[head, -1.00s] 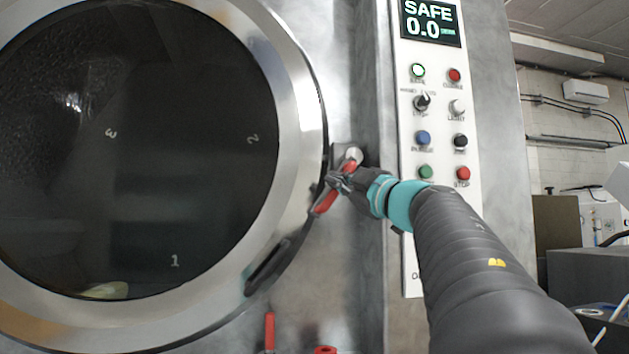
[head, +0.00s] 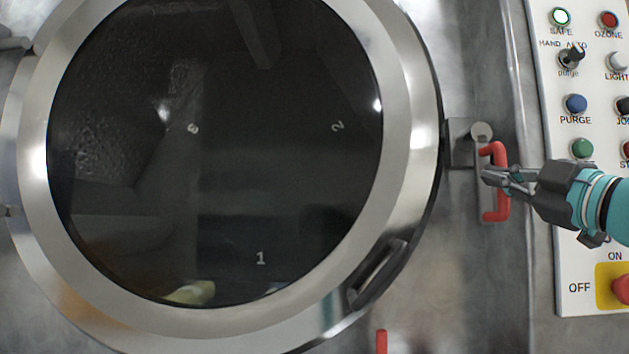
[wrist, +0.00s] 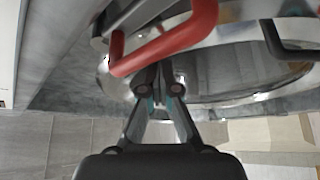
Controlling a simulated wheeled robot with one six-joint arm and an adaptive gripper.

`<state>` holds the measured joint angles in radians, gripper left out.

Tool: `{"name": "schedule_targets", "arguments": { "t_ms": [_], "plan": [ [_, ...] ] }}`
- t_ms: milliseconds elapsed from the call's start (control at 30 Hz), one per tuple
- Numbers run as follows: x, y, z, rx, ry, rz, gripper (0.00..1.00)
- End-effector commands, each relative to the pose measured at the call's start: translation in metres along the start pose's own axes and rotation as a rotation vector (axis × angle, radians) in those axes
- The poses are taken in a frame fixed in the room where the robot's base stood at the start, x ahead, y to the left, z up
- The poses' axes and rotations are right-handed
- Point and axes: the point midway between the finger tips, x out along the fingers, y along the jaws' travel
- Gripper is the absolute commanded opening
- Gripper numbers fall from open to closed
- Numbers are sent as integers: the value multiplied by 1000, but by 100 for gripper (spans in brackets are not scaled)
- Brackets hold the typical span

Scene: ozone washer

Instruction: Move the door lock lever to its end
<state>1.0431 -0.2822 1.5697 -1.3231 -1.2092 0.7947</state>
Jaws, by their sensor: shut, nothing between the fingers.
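The door lock lever has a red U-shaped handle (head: 502,155) on a flat grey bar. It hangs straight down from its round pivot (head: 481,132), just right of the round door's rim (head: 414,110). My gripper (head: 490,176) comes from the right, and its closed fingertips overlap the middle of the handle and bar. In the wrist view the red handle (wrist: 180,42) crosses just beyond the fingertips (wrist: 160,88), with nothing between them. I cannot tell whether the fingers touch the lever.
A control panel (head: 575,235) with buttons, a knob and a red ON/OFF switch (head: 620,288) stands to the right, close behind my wrist. A black door handle (head: 377,273) sits lower left of the lever. Another red handle (head: 381,342) shows at the bottom edge.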

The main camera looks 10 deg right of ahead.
Motion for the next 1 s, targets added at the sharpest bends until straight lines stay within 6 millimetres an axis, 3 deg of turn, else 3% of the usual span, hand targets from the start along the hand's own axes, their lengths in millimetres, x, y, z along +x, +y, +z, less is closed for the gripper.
{"name": "schedule_targets", "arguments": {
  "t_ms": [733,1000],
  "plan": [
    [-3,4,10,4,-13,8,0],
    [2,-10,-8,2,-5,2,0]
  ]
}}
